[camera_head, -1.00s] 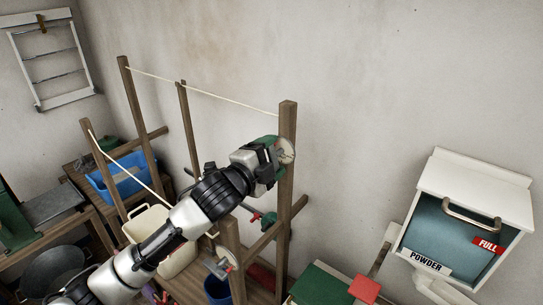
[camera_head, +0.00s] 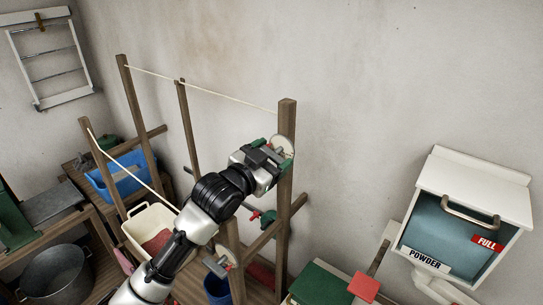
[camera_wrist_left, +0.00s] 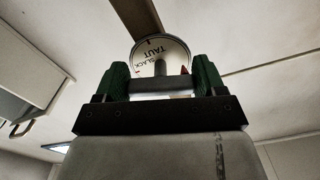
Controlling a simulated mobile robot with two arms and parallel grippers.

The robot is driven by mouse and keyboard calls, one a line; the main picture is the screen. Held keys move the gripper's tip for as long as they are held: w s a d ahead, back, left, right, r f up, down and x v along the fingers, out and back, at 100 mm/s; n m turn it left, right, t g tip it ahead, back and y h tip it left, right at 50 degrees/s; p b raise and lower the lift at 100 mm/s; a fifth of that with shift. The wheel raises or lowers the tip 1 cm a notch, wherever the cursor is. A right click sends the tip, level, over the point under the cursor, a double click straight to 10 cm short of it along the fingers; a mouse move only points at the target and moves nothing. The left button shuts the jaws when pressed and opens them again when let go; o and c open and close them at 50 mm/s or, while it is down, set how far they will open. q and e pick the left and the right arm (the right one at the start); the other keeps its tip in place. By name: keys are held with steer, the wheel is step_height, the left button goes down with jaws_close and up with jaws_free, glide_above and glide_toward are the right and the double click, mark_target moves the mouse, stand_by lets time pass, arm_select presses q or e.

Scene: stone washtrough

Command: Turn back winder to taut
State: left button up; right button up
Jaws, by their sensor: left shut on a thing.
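The back winder (camera_head: 287,146) is a pale round dial on the tall right-hand wooden post. The wrist view shows its dial (camera_wrist_left: 150,47) with the words SLACK and TAUT, tilted, and a small red mark by the right finger. My left gripper (camera_head: 272,156) is at this winder. In the wrist view its green fingers (camera_wrist_left: 161,82) stand either side of the winder's grey handle, shut on it. The fingers and handle hide the dial's lower part. The back line (camera_head: 200,88) runs from the far-left post to the winder's post. My right gripper is out of view.
A second winder (camera_head: 217,265) sits on the nearer post, below my left arm. A green and red fitting (camera_head: 263,217) is behind the arm. A white powder box (camera_head: 470,215) hangs at right. The wall between is clear.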

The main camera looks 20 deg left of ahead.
arm_select(q)
steer(key=n, duration=0.5)
steer(key=shift+d+f+n, duration=0.15)
steer(key=shift+f+n, duration=0.05)
steer(key=shift+n, duration=0.2)
steer(key=n, duration=0.4)
steer(key=shift+s+d, duration=0.1)
steer(key=shift+d, duration=0.05)
steer(key=n, duration=0.5)
steer(key=shift+r+n, duration=0.1)
steer(key=shift+n, duration=0.3)
steer(key=n, duration=0.4)
steer(key=shift+n, duration=0.3)
steer(key=o, duration=0.9)
steer(key=shift+r, duration=0.25)
steer(key=shift+s, duration=0.1)
